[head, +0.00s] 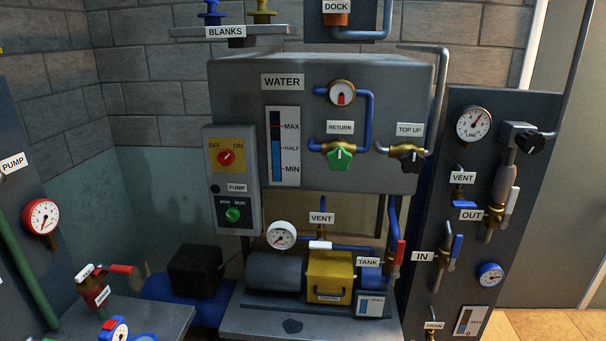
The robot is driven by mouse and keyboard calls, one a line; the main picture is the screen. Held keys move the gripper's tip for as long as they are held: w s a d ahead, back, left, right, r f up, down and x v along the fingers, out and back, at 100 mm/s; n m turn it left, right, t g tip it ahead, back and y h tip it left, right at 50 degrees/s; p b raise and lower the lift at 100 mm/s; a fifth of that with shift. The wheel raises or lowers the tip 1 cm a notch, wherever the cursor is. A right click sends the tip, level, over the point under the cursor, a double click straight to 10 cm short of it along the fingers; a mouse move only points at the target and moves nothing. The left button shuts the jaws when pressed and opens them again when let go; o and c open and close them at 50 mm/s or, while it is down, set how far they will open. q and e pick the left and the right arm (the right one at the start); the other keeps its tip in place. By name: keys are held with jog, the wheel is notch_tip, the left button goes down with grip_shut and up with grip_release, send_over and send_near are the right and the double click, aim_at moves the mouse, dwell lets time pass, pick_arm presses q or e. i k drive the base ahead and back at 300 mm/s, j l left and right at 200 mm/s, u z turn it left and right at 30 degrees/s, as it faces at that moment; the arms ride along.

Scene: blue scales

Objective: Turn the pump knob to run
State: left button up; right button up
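The grey control box (212,218) is fixed at the left side of the WATER tank. Below its PUMP label (237,188) is a small dark plate marked STOP on the left and RUN on the right. The green pump knob (232,214) sits under these words; its pointer is too small to read. Above it, a red knob (226,157) sits on a yellow plate marked OFF and ON. A small black button (215,189) is left of the PUMP label. Neither of my grippers is in view, and nothing covers the green knob.
The WATER tank (240,85) has a green RETURN valve (339,158) and a black TOP UP valve (411,160). A pump unit (276,273) stands below. A black box (195,270) is lower left. Gauge panels flank both sides. The space before the control box looks clear.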

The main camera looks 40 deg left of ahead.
aim_at(232, 215)
jog(key=k+u, duration=0.1)
jog(key=u, duration=1.45)
